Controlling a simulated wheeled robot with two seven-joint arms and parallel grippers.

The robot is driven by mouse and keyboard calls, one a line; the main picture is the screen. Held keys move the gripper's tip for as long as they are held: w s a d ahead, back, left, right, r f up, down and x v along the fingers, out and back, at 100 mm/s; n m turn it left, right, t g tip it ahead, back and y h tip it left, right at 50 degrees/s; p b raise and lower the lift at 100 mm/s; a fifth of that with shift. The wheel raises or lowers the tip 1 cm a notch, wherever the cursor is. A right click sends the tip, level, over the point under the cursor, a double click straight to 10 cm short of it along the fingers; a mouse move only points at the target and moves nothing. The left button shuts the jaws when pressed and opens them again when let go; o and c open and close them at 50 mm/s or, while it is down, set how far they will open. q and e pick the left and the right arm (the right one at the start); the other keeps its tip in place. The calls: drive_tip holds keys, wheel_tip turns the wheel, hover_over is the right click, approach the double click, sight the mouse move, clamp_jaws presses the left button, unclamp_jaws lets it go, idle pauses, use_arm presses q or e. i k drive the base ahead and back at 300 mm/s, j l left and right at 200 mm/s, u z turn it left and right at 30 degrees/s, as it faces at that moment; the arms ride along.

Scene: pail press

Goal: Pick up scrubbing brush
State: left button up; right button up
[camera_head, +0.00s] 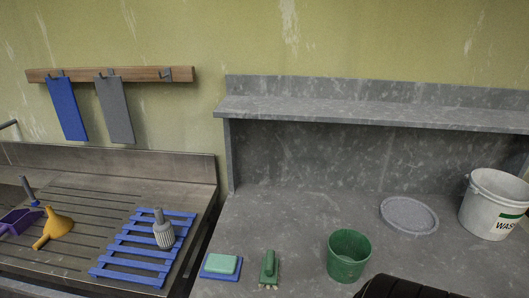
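The scrubbing brush (269,268) is small and green, with a raised handle and pale bristles along its lower edge. It lies on the grey worktop near the front, between a green sponge on a blue cloth and a green pail. Nothing holds it or covers it. Neither of my grippers' fingers show in this view.
The sponge (222,264) is left of the brush and the green pail (349,256) is right. A blue rack (133,257) lies left on the drainer. The worktop behind the brush is clear.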

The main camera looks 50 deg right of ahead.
sight(269, 272)
drive_tip(key=z, duration=1.6)
